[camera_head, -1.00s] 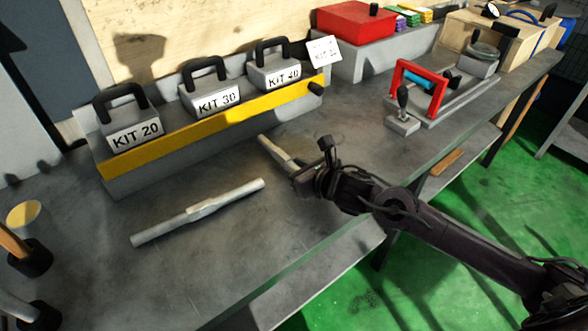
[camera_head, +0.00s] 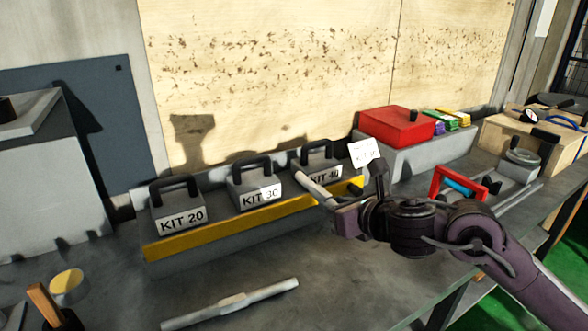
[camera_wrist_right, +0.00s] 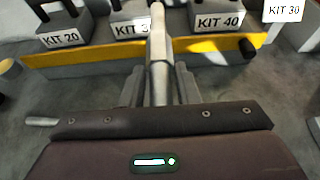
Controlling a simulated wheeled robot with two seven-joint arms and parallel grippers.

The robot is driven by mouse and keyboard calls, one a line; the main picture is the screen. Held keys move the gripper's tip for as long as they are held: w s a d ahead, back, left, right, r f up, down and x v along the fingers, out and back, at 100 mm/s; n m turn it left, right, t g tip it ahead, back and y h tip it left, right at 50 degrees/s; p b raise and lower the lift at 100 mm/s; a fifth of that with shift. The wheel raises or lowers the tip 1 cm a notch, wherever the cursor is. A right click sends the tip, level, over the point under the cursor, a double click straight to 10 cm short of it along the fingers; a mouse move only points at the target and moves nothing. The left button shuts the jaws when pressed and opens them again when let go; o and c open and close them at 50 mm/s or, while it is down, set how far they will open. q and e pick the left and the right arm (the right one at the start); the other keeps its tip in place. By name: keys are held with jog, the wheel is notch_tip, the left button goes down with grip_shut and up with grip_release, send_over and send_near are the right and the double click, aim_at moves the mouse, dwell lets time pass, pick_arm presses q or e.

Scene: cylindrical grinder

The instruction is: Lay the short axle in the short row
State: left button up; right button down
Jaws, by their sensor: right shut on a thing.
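My right gripper (camera_head: 342,212) is shut on a short grey axle (camera_head: 314,188) and holds it up off the bench, in front of the kit rack. In the right wrist view the axle (camera_wrist_right: 158,50) stands between the two fingers (camera_wrist_right: 160,88) and points away toward the kit blocks. A longer stepped axle (camera_head: 232,304) lies on the bench at the lower middle. One end of it shows at the left edge of the gripper in the right wrist view (camera_wrist_right: 42,121). I cannot make out a short row. My left gripper is not in view.
A grey rack with a yellow front strip (camera_head: 230,228) holds blocks marked KIT 20 (camera_head: 180,213), KIT 30 (camera_head: 256,190) and KIT 40 (camera_head: 322,172). A white card (camera_head: 364,152) stands at its right end. A red box (camera_head: 398,126) and a red-framed fixture (camera_head: 458,186) are farther right.

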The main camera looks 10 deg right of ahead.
jog(key=shift+s+a+r, duration=0.2)
jog(key=shift+a+r, duration=0.1)
jog(key=shift+r, duration=0.15)
jog(key=shift+s+a+r+m+t+h+p, duration=0.3)
jog(key=shift+s+r+m+h+p, duration=0.3)
jog(key=shift+r+p, duration=0.15)
jog(key=shift+s+d+r+m+h+p, duration=0.3)
jog(key=shift+s+d+m+h, duration=0.2)
jog(key=shift+m+h, duration=0.1)
jog(key=shift+s+d+r+m+h+p, duration=0.35)
jog(key=shift+s+m+h, duration=0.15)
jog(key=shift+h, duration=0.1)
jog(key=shift+s+d+m+h, duration=0.3)
jog(key=shift+s+d+h, duration=0.1)
jog(key=shift+h, duration=0.1)
jog(key=shift+d, duration=0.1)
